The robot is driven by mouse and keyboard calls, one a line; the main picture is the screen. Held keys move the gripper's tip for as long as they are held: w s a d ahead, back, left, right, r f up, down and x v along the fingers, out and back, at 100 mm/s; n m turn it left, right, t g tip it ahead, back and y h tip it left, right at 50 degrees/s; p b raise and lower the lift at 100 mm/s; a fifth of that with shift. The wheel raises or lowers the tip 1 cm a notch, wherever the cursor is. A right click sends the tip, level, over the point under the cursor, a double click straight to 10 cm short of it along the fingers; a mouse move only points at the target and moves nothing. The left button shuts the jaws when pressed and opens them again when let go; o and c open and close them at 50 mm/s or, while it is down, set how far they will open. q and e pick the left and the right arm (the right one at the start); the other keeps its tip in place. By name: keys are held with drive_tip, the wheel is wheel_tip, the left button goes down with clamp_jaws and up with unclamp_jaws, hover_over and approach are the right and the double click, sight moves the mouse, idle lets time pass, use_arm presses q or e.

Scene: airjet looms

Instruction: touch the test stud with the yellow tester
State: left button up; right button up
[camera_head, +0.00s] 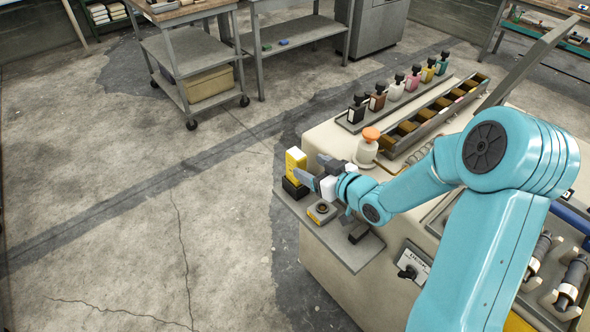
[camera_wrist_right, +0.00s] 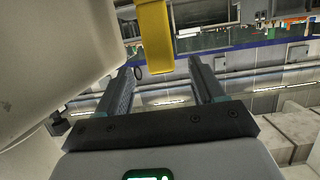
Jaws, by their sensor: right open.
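The yellow tester (camera_head: 296,162) stands upright in a black holder (camera_head: 295,189) at the far left corner of a grey shelf, with a pale face on its upper part. My right gripper (camera_head: 311,169) is close beside it, its fingers open towards it. In the right wrist view the tester (camera_wrist_right: 155,40) shows as a yellow block in line with the gap between the open fingertips (camera_wrist_right: 162,63); neither finger visibly presses on it. A small yellow-edged block with a dark round top (camera_head: 321,209), possibly the test stud, sits on the shelf below my wrist. My left gripper is out of view.
The grey shelf (camera_head: 345,258) also carries a dark block (camera_head: 359,233). An orange-capped white bottle (camera_head: 367,148) stands behind my wrist. Several small bottles stand on a tray (camera_head: 350,126) at the back. Open floor lies to the left.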

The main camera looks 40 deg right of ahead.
sight(292, 155)
drive_tip(key=p+x, duration=0.1)
drive_tip(key=x, duration=0.8)
drive_tip(key=shift+r, duration=0.15)
drive_tip(key=shift+s+r, duration=0.15)
drive_tip(key=c, duration=1.2)
wheel_tip(292, 155, up, 20)
drive_tip(key=p, duration=0.3)
